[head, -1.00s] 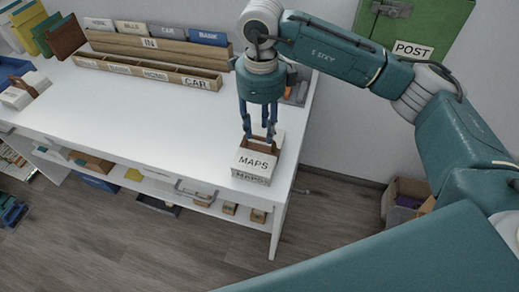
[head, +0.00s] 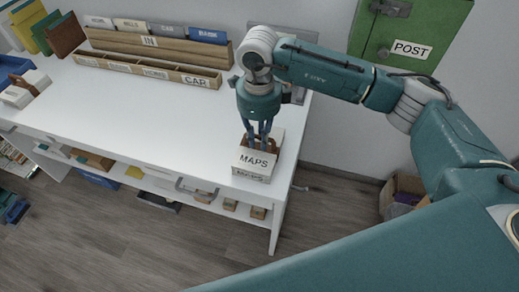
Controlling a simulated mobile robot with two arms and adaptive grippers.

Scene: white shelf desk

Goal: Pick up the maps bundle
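The maps bundle (head: 254,163) is a white block marked MAPS on its top and front. It lies at the front right corner of the white desk (head: 150,125), with a brown strap or handle standing up behind its label. My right gripper (head: 258,146) points down from above, with its blue fingers around the brown part and their tips low at the bundle's top. The fingertips are partly hidden, so whether they are closed on it is unclear. The bundle appears to rest on the desk. My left gripper is not in view.
A wooden sorter (head: 150,70) with labelled slots, one reading CAR, stands at the back of the desk. Another white bundle (head: 26,88) lies at the left. A green POST box (head: 400,25) hangs on the wall. A cardboard box (head: 402,188) stands on the floor. The desk's middle is clear.

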